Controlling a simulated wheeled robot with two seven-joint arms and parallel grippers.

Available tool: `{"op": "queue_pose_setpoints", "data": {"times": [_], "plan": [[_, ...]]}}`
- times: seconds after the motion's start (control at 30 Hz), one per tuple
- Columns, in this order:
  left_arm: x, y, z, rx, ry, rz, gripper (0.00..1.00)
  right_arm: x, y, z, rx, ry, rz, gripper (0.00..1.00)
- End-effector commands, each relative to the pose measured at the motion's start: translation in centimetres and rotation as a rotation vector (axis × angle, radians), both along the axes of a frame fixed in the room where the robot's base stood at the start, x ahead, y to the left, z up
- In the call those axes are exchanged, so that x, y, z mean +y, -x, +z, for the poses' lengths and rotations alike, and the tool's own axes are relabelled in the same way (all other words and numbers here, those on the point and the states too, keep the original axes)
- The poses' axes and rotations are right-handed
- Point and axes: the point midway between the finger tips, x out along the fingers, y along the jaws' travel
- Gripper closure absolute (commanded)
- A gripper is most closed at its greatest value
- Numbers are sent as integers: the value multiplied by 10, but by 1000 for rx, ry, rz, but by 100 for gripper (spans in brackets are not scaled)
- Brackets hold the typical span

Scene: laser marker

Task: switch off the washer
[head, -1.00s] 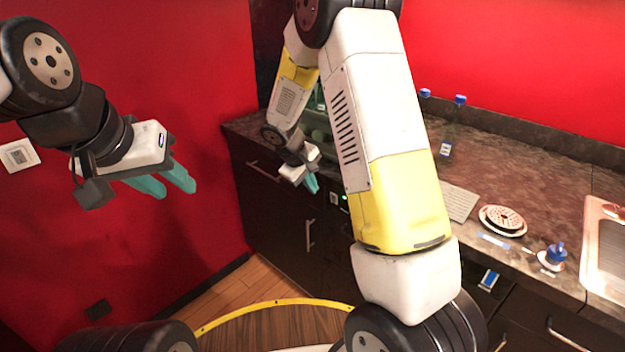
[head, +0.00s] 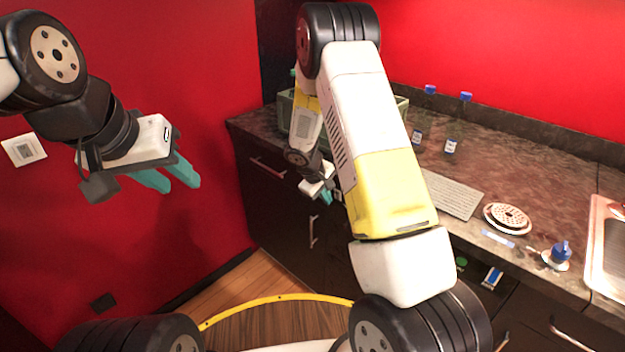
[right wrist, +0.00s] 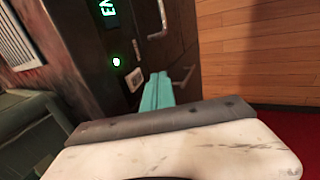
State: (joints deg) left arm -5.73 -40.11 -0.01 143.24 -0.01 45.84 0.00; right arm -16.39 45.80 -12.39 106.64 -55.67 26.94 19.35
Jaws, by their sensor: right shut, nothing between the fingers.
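The washer's dark front panel (right wrist: 80,60) shows in the right wrist view, with green display letters (right wrist: 107,7), a small glowing green-white light (right wrist: 116,61) and a pale square switch (right wrist: 134,80) below it. My right gripper (right wrist: 170,88) is shut and empty, its teal fingers just right of the switch in that view. I cannot tell whether they touch the panel. In the head view my right gripper (head: 326,197) is at the counter's front, partly behind my own arm, which hides most of the panel. My left gripper (head: 181,186) is open and empty near the red wall.
Cabinet handles (head: 313,232) stick out below. Wooden floor (head: 235,277) is clear.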

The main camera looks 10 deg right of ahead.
Motion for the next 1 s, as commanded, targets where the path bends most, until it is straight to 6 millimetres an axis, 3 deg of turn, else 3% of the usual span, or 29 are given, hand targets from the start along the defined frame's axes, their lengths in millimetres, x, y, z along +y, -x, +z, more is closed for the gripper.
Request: {"op": "queue_pose_setpoints", "data": {"times": [0.03,0.23,1.0], "plan": [[0,0,0,0,0,0,64,-9,-6,4,-6,-1,-9,100],[0,0,0,0,0,0,64,-22,-17,6,-4,0,-4,100],[0,0,0,0,0,0,64,-37,-29,13,-9,4,-5,100]]}}
